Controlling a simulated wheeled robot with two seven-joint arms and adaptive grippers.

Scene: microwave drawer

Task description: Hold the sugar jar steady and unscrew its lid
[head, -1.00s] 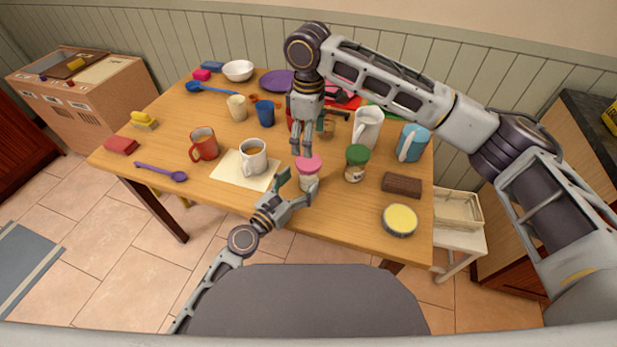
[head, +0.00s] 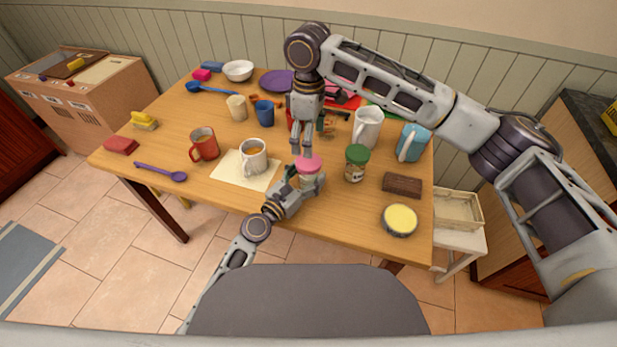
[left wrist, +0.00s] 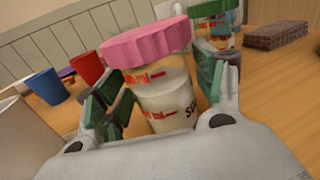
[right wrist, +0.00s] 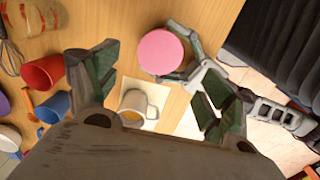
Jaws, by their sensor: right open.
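The sugar jar (head: 308,180) stands upright near the table's front edge, a white, partly clear body with a pink screw lid (left wrist: 148,45). My left gripper (head: 309,190) has its fingers on either side of the jar's body, below the lid. Whether both pads press on it I cannot tell. The lid is on the jar. My right gripper (head: 303,153) points down just above the lid, open and empty. In the right wrist view the lid (right wrist: 161,52) shows between and beyond its fingers.
A green-lidded jar (head: 356,165) stands close to the right of the sugar jar. A mug (head: 254,160) on a pale mat (head: 232,176) is to its left. A white pitcher (head: 367,128), brown block (head: 402,185) and yellow-topped tin (head: 398,220) stand further right.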

